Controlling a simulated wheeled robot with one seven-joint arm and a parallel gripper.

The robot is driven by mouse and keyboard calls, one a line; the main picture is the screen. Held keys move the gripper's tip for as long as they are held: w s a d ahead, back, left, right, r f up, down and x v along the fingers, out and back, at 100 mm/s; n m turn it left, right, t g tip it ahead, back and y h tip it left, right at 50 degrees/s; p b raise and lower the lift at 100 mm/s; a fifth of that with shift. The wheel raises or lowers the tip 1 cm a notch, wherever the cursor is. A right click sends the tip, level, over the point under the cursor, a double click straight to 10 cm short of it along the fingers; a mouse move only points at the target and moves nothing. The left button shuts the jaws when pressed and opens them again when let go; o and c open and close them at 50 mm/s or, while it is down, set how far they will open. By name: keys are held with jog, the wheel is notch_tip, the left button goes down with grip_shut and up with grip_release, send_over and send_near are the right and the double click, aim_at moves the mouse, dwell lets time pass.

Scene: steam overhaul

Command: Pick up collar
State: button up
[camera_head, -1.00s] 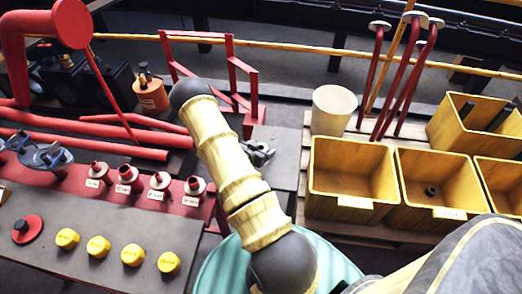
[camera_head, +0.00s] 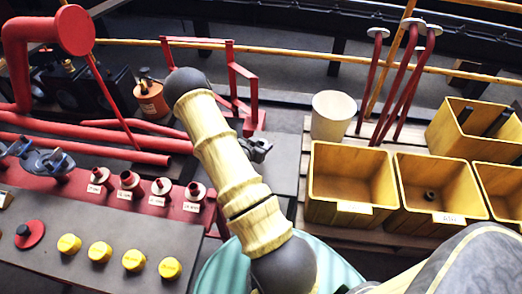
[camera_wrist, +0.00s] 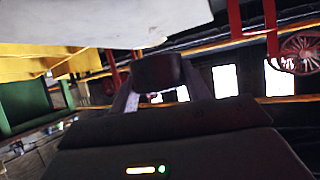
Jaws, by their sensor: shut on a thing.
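In the wrist view my gripper (camera_wrist: 157,98) has its two grey fingers closed in on a dark, blocky thing (camera_wrist: 157,70), seemingly the collar. Its shape is dim and any hole in it does not show. It appears held clear of any surface. A small dark ring-like part (camera_head: 430,194) lies in the middle yellow bin (camera_head: 440,217).
Another yellow bin (camera_head: 338,211) stands left of it, with a pale cylinder (camera_head: 332,116) behind. Red rods (camera_head: 400,85) stand upright near the bins. Red pipes (camera_head: 90,140), labelled red fittings (camera_head: 130,184) and yellow knobs (camera_head: 100,252) crowd the left bench.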

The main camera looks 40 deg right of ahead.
jog(key=shift+r+p, duration=0.3)
jog(key=shift+r, duration=1.9)
